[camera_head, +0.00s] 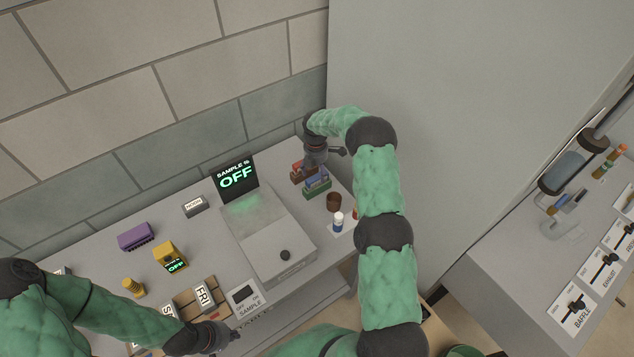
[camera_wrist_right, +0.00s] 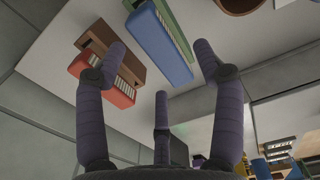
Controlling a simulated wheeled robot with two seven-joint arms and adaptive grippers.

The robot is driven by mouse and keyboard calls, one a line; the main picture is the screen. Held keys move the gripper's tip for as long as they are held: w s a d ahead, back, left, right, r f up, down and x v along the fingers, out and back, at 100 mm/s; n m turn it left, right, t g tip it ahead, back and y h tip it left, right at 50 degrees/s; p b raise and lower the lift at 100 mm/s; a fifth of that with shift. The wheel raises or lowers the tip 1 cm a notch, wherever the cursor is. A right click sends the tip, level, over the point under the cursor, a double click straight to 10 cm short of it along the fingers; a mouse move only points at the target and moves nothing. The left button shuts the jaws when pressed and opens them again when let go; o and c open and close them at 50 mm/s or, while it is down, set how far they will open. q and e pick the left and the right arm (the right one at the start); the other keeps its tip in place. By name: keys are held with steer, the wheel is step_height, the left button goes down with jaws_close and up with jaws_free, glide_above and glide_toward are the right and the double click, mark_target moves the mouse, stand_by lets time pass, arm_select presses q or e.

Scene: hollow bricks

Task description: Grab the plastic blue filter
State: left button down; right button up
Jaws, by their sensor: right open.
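The blue filter (camera_wrist_right: 160,45) is a block with a pale ribbed strip, at the top middle of the right wrist view. In the head view it is a small blue piece (camera_head: 316,180) in the row of blocks at the table's far right. My right gripper (camera_head: 325,158) is at the far side of that row; in its wrist view it (camera_wrist_right: 160,60) is open, with nothing between the fingers. One fingertip overlaps the brown and red blocks in the picture; the other appears right of the blue filter. My left gripper (camera_head: 232,333) is near the front edge; its fingers are unclear.
A red block (camera_wrist_right: 105,80) and a brown block (camera_wrist_right: 110,50) lie left of the blue filter, and a green one (camera_wrist_right: 172,18) right of it. A brown cup (camera_head: 334,201) and a white-and-blue bottle (camera_head: 338,221) stand nearby. A balance (camera_head: 270,235) fills the table's middle.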

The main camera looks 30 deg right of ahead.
mark_target(316, 175)
step_height(316, 175, down, 4)
steer(key=shift+f, duration=0.1)
steer(key=c, duration=1.3)
